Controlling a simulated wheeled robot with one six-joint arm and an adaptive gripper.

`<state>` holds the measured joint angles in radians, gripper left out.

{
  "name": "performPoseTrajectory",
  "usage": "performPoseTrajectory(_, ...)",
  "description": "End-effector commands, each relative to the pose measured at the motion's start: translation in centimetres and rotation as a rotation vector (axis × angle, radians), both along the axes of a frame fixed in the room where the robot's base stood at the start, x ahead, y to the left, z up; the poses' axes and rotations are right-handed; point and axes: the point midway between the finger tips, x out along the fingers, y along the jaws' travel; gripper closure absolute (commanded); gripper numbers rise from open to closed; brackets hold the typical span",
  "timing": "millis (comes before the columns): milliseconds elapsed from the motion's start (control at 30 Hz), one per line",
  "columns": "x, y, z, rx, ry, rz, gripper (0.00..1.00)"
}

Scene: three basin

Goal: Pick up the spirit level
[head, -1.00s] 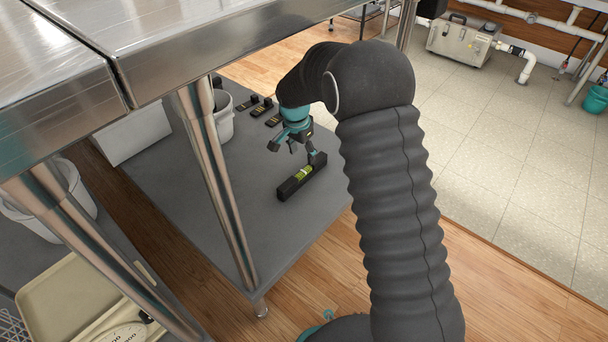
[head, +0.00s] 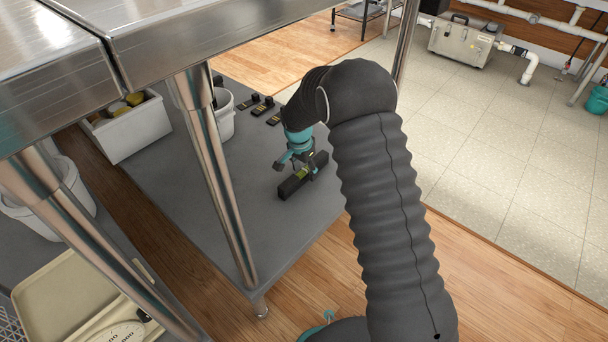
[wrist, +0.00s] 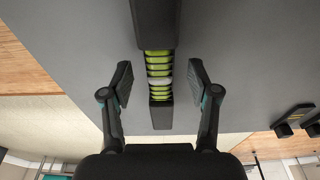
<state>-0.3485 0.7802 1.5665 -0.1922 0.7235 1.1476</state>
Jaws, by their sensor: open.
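The spirit level (head: 292,186) is a black bar with a yellow-green vial in its middle. It lies on the grey lower shelf under the steel table. In the wrist view the level (wrist: 160,113) runs lengthwise between the fingers, its green vial section between the two fingertips. My gripper (head: 296,168) is over the level's middle in the head view and partly covers it. In the wrist view my gripper (wrist: 160,84) is open, with one finger on each side of the level and a gap on both sides.
The steel table (head: 180,30) and its leg (head: 220,180) stand left of my arm. A white bin (head: 130,128) with yellow items and a white bucket (head: 222,115) stand on the grey shelf (head: 240,205). Several small black items (head: 262,107) lie behind the level.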

Motion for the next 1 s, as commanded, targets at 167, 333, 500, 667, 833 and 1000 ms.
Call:
performPoseTrajectory(167, 0.0, 0.0, 0.1, 0.0, 0.0, 0.0, 0.65)
performPoseTrajectory(333, 0.0, 0.0, 0.1, 0.0, 0.0, 0.0, 1.0)
performPoseTrajectory(500, 0.0, 0.0, 0.1, 0.0, 0.0, 0.0, 1.0)
performPoseTrajectory(667, 0.0, 0.0, 0.3, 0.001, -0.001, 0.0, 1.0)
performPoseTrajectory(833, 0.0, 0.0, 1.4, 0.001, -0.002, -0.001, 1.0)
performPoseTrajectory(1000, 0.0, 0.1, 3.7, 0.001, -0.002, -0.001, 1.0)
